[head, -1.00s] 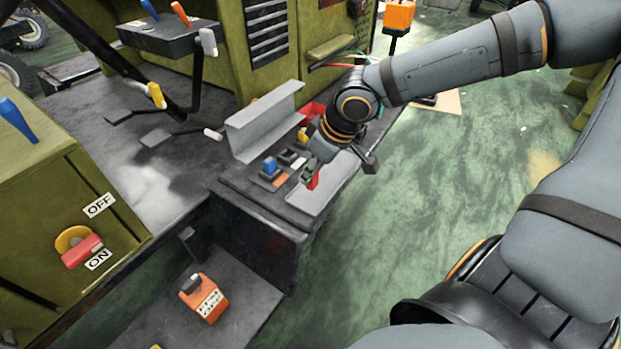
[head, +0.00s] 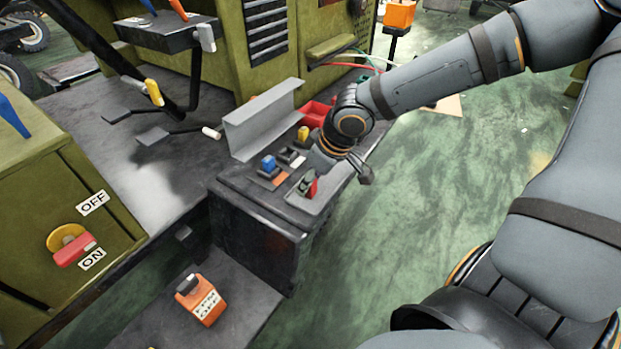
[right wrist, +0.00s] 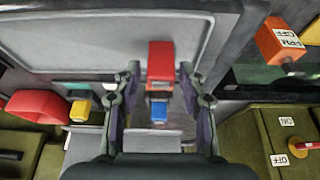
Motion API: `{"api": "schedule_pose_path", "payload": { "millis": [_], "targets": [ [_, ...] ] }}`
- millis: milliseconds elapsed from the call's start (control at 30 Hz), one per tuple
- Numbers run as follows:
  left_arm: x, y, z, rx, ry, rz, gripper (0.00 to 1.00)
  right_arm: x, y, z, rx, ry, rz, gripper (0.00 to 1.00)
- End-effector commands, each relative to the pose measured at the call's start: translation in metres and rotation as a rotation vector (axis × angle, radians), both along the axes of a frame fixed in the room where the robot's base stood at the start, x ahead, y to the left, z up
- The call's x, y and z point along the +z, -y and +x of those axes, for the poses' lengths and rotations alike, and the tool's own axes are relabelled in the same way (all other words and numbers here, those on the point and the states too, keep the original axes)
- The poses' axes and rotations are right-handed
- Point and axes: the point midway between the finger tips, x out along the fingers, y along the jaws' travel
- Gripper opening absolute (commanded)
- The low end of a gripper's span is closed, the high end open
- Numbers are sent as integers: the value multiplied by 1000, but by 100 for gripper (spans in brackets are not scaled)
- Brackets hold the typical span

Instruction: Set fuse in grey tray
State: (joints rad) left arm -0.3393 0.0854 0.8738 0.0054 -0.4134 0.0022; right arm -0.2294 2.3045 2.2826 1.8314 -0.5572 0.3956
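The red fuse (head: 313,188) is at the grey tray (head: 325,198), on the right end of the dark bench box. My right gripper (head: 309,182) is lowered over the tray around the fuse. In the right wrist view the fuse (right wrist: 160,62) lies between the two fingers of the gripper (right wrist: 160,78), with a gap on each side. The fingers look open. The tray (right wrist: 80,40) fills the top of that view. The fuse's underside is hidden, so its contact with the tray cannot be told. My left gripper is out of view.
A blue fuse (head: 269,163) and a yellow one (head: 303,133) stand in dark holders beside the tray. A grey upright bracket (head: 262,120) and a red bin (head: 316,112) stand behind. An orange device (head: 201,300) is on the lower shelf.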

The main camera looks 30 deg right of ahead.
Motion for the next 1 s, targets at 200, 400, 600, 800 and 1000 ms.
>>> {"api": "schedule_pose_path", "payload": {
  "millis": [200,400,600,800,1000],
  "targets": [
    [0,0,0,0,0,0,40,0,0,0,0,0,0,48],
    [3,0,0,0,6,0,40,10,0,-1,-2,2,3,48],
    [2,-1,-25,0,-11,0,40,41,3,-12,-1,7,12,48],
    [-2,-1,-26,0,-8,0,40,67,8,-22,-2,11,11,48],
    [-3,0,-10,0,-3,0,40,95,14,-33,-1,9,2,48]
  ]
}}
